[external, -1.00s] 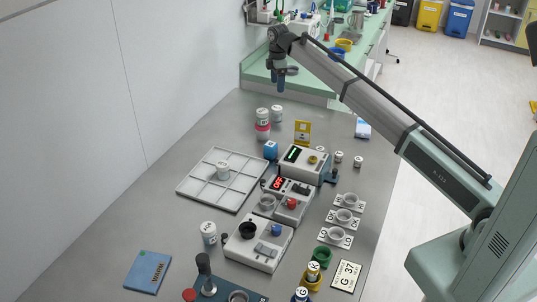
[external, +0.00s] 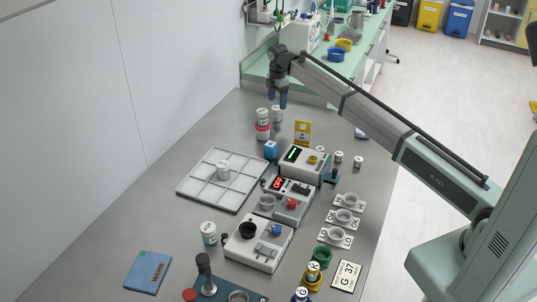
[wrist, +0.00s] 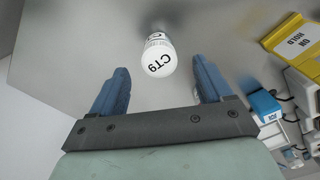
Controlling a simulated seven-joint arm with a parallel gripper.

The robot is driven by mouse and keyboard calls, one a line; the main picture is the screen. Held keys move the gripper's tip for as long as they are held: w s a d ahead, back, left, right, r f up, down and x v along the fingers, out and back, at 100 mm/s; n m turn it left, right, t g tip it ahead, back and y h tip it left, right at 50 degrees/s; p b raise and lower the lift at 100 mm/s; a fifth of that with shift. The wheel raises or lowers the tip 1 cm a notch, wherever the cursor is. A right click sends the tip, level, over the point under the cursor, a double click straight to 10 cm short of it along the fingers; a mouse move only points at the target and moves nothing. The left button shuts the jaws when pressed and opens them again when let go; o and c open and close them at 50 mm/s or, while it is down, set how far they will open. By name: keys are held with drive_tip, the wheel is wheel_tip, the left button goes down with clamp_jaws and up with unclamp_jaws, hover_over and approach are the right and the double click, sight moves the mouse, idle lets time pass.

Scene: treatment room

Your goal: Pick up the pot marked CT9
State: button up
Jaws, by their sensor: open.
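The pot marked CT9 (wrist: 158,56) is white, with the black letters on its lid and part of the same marking on its side. In the wrist view it stands on the grey bench, ahead of and between the two blue fingers. My gripper (wrist: 160,88) is open and empty.
A yellow ON HOLD sign (wrist: 293,40) and a blue box (wrist: 264,105) are to the right in the wrist view. A divided tray (external: 205,188) holding a white pot, and several devices (external: 303,164), stand nearer. Bare bench lies around CT9.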

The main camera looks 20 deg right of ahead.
sight(278, 107)
drive_tip(key=shift+d+f, duration=0.1)
drive_tip(key=shift+f, duration=2.7)
drive_tip(key=c, duration=1.1)
